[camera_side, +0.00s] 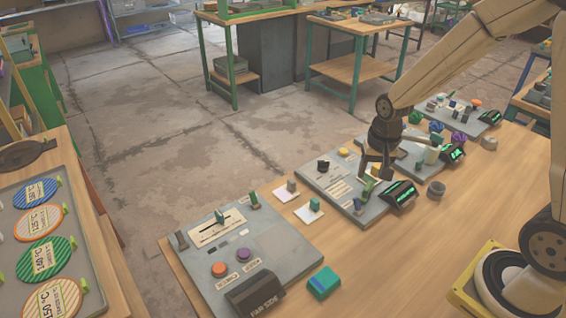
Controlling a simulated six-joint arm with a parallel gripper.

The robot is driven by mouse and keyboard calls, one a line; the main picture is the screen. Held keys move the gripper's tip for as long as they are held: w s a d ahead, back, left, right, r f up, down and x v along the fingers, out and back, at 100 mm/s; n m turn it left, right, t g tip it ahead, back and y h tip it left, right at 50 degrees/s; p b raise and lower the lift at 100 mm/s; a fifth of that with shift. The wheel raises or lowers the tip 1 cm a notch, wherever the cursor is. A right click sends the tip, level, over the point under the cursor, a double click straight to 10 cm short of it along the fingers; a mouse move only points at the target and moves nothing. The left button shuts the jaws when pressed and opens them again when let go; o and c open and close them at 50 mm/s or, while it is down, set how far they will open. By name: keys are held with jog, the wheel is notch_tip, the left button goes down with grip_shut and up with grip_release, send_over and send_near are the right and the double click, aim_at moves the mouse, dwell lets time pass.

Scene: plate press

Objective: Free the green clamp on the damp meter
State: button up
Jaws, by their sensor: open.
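My gripper (375,172) is open and points down over a grey panel (335,180) with a black knob, a yellow button and a dark block with a lit green display (400,193). A small upright green clamp-like piece (367,188) stands on this panel, just under and between my fingertips. I cannot tell whether the fingers touch it. The panel's labels are too small to read, so I cannot tell for sure that it is the damp meter. A similar panel behind it has another lit display (456,154) and a green upright piece (436,142).
A tray of striped discs (75,225) is at left.

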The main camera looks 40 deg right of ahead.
aim_at(368, 186)
jog(key=w+d+f+m, duration=0.1)
jog(key=m, duration=0.1)
jog(key=w+d+f+m, duration=0.1)
jog(key=d, duration=0.1)
jog(key=w+d+m+g, duration=0.1)
jog(key=d+m, duration=0.1)
jog(key=shift+w+d+f+m, duration=0.2)
jog(key=shift+f+m, duration=0.1)
jog(key=shift+f, duration=0.1)
jog(key=shift+f, duration=0.15)
jog(key=shift+f, duration=3.7)
grip_shut()
